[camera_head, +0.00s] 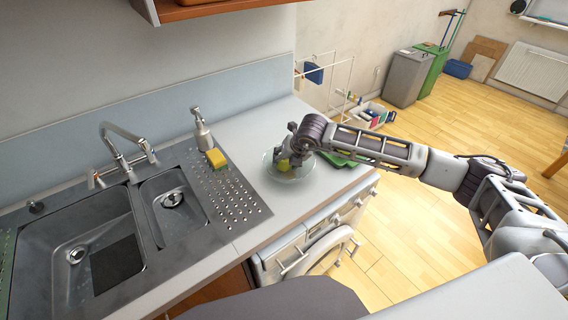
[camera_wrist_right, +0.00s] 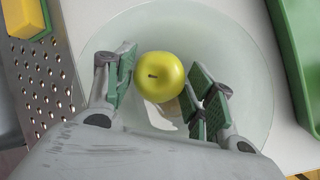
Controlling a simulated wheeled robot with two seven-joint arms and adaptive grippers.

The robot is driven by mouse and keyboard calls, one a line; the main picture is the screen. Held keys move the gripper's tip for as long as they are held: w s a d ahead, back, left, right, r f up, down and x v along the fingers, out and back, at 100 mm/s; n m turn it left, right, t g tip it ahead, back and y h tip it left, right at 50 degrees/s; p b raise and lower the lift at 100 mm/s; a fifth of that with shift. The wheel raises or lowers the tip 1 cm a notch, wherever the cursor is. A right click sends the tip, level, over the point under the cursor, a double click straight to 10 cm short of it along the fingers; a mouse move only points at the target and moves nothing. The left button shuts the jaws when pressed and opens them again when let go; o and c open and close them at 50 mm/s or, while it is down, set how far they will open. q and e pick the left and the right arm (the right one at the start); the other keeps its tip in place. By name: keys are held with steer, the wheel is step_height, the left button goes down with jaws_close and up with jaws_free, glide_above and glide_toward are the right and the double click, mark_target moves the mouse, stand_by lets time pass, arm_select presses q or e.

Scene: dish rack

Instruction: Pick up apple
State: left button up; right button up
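The apple (camera_wrist_right: 158,77) is yellow-green and lies in a clear glass bowl (camera_wrist_right: 247,75), seen from above in the right wrist view. In the head view the apple (camera_head: 284,164) shows only in part, beneath my right gripper. My right gripper (camera_wrist_right: 158,92) is open, with green-padded fingers on both sides of the apple. A gap shows between the apple and the left finger; the right finger is close to it, and I cannot tell if it touches. In the head view the bowl (camera_head: 290,178) stands on the counter right of the sink. My left gripper is not in view.
A green tray (camera_head: 343,160) lies right of the bowl. A yellow sponge (camera_head: 216,158) and a soap dispenser (camera_head: 201,130) stand left of it on the metal drainboard (camera_head: 232,192). The sink (camera_head: 85,245) and tap (camera_head: 125,150) are further left. Counter in front of the bowl is clear.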

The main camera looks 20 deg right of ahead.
steer(key=c, duration=0.5)
steer(key=shift+r, duration=0.1)
step_height(320, 180, up, 9)
steer(key=shift+f+b, duration=0.15)
steer(key=shift+b, duration=0.7)
steer(key=shift+r, duration=0.55)
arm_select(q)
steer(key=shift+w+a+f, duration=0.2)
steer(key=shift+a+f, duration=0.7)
